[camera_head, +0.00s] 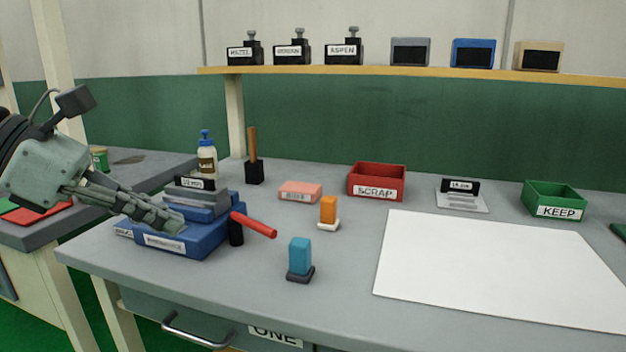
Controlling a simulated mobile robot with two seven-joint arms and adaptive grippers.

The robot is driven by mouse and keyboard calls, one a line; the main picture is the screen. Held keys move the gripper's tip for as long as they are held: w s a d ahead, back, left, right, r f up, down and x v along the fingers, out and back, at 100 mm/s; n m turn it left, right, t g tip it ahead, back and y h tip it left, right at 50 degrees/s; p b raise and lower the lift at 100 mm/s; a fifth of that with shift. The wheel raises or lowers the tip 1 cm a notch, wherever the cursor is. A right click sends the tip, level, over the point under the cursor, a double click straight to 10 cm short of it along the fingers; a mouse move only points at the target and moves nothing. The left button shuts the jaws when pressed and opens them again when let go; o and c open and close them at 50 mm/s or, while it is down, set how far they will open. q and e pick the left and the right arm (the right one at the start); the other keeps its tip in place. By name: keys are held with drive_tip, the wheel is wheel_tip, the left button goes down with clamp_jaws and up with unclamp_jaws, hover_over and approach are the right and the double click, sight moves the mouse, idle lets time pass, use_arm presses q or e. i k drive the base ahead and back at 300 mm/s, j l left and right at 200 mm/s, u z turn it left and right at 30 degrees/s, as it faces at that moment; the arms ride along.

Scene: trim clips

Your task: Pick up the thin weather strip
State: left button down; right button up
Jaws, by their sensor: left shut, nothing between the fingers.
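I cannot make out a thin weather strip for certain in this view. A flat grey item with pale strips (461,202) lies behind the white sheet, with a small black label block standing on it. My left gripper (178,224) comes in from the left and is shut, with nothing between its fingers. Its fingertips are at the blue case (205,238) at the table's left end and hide part of it. I cannot tell whether they touch it. My right gripper is not in view.
A red SCRAP bin (377,171) and a green KEEP bin (557,189) stand at the back. A blue block (300,255), an orange block (328,209), a red-handled tool (254,225) and a bottle (207,160) stand nearby. The white sheet (490,265) is bare.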

sight(192, 182)
drive_tip(key=k+j, duration=0.15)
drive_tip(key=j, duration=0.25)
drive_tip(key=k+j, duration=0.1)
drive_tip(key=j, duration=0.25)
drive_tip(key=k+j, duration=0.15)
drive_tip(key=j, duration=0.25)
